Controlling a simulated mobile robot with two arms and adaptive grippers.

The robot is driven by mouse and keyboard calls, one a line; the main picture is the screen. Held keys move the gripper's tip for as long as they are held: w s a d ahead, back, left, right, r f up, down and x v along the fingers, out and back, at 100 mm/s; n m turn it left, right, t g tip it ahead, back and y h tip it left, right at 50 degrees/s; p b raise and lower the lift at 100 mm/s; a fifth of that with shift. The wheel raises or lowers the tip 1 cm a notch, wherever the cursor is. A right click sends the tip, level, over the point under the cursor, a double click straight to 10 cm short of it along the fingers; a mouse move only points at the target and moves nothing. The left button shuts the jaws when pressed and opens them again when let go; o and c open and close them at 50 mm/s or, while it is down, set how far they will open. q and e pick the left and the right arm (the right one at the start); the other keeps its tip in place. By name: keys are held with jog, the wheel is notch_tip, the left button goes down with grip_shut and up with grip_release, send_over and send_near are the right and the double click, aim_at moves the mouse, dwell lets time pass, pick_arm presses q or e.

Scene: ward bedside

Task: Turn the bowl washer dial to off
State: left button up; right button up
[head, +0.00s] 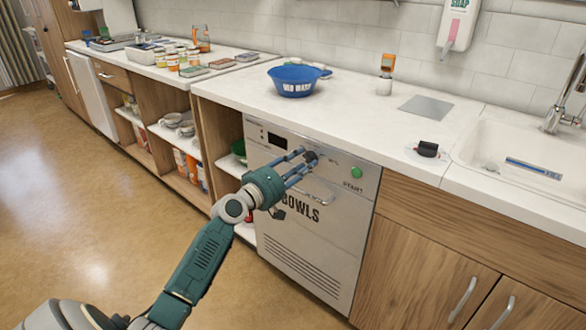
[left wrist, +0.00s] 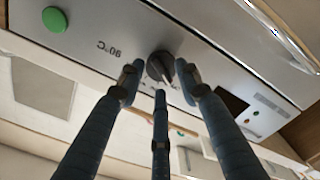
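The bowl washer (head: 305,245) is a pale grey front panel unit marked BOWLS, set under the counter. Its dark round dial (head: 311,158) sits on the upper panel, between a dark display and the green START button (head: 356,172). My left gripper (head: 302,164) is at the panel, fingers reaching to the dial. In the left wrist view the dial (left wrist: 160,67) shows between the spread fingertips, with small gaps visible; I cannot tell whether any finger touches it. A 90°C label is beside the dial; its pointer setting is unclear. My right gripper is not in view.
The washer's handle (head: 312,192) is below the dial, close under my gripper. On the counter above are a blue bowl (head: 295,81), a small orange-capped bottle (head: 386,73) and a small black object (head: 428,149). A sink (head: 530,155) is at right. The floor at left is clear.

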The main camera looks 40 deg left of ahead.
pick_arm(q)
jog(key=s+a, duration=0.1)
jog(key=s, duration=1)
jog(key=shift+s, duration=0.3)
